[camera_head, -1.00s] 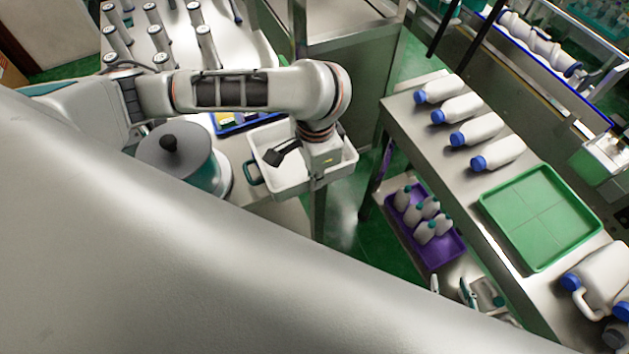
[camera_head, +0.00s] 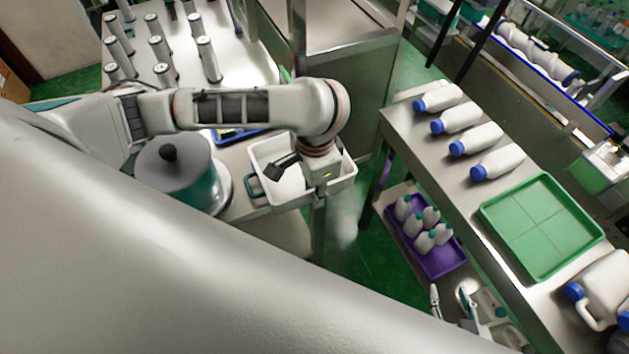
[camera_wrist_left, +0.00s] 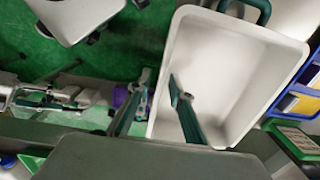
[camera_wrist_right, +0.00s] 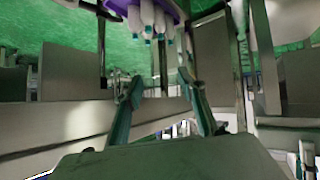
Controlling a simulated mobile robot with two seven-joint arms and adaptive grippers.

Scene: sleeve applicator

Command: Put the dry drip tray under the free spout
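A white rectangular tray (camera_head: 345,178) with dark green end handles sits at the right end of the left table. Its inside looks plain, with no liquid visible. In the left wrist view the tray (camera_wrist_left: 235,65) lies just ahead of my left gripper (camera_wrist_left: 160,82). One finger is outside its long wall and the other inside, apart, with the wall between them; a firm grip is not visible. In the head view my left gripper is mostly hidden beneath its wrist. My right gripper (camera_head: 453,292) is open and empty, low by the right bench; its spread fingers (camera_wrist_right: 159,78) show. No spout is clearly recognisable.
A lidded pot (camera_head: 180,180) stands left of the tray. The right bench holds a green tray (camera_head: 540,225), blue-capped bottles (camera_head: 475,138) and a jug (camera_head: 605,285). A purple tray (camera_head: 425,258) of small bottles is on its lower shelf. Green floor (camera_head: 365,265) lies between.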

